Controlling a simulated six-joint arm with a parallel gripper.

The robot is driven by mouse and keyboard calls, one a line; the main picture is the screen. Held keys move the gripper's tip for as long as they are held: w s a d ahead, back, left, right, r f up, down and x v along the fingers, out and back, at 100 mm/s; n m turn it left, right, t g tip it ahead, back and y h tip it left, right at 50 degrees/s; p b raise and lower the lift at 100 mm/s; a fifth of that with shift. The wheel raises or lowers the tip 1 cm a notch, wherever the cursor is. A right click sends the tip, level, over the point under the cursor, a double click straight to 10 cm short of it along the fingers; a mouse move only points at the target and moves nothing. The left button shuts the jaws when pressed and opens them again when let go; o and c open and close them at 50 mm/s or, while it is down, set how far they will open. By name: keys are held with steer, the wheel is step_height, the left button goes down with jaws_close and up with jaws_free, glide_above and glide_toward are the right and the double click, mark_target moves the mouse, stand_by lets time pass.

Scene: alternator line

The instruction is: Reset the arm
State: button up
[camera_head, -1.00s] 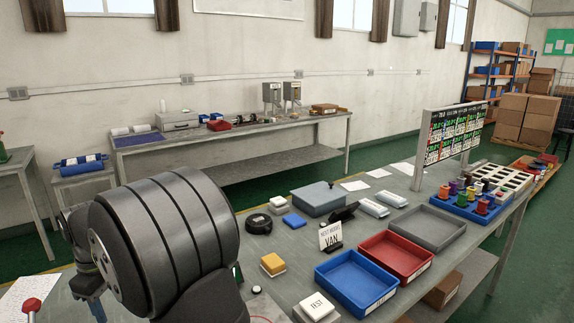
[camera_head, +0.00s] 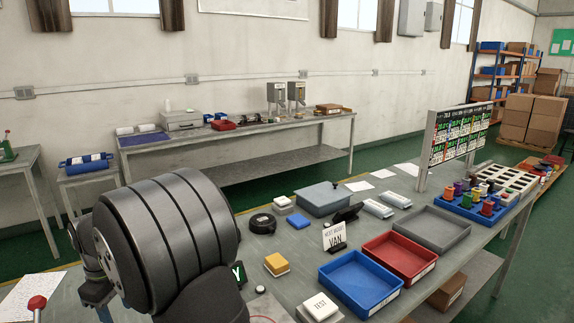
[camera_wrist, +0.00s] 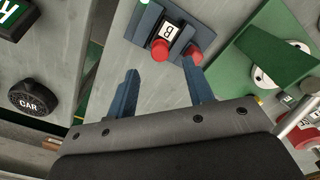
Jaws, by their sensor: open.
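My arm fills the lower left of the head view. Part of my gripper shows low at the left edge there, mostly hidden behind my own arm links. In the wrist view my gripper (camera_wrist: 161,82) has its two blue-grey fingers spread apart with nothing between them. Beyond the fingertips is a dark blue fixture with a label "B" (camera_wrist: 168,31) and two red knobs, one (camera_wrist: 160,49) near the middle and one (camera_wrist: 194,54) near the right finger. I cannot tell whether that finger touches the knob.
A black round "CAR" piece (camera_wrist: 34,96) and a green part (camera_wrist: 268,55) flank the gripper. On the bench are a blue tray (camera_head: 361,309), a red tray (camera_head: 400,277), a grey tray (camera_head: 432,248), a "VAN" sign (camera_head: 335,238) and a display board (camera_head: 426,160).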

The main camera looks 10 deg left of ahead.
step_height(320, 180, down, 6)
steer(key=shift+r, duration=0.25)
step_height(320, 180, up, 6)
steer(key=shift+f, duration=0.1)
stand_by(0.5)
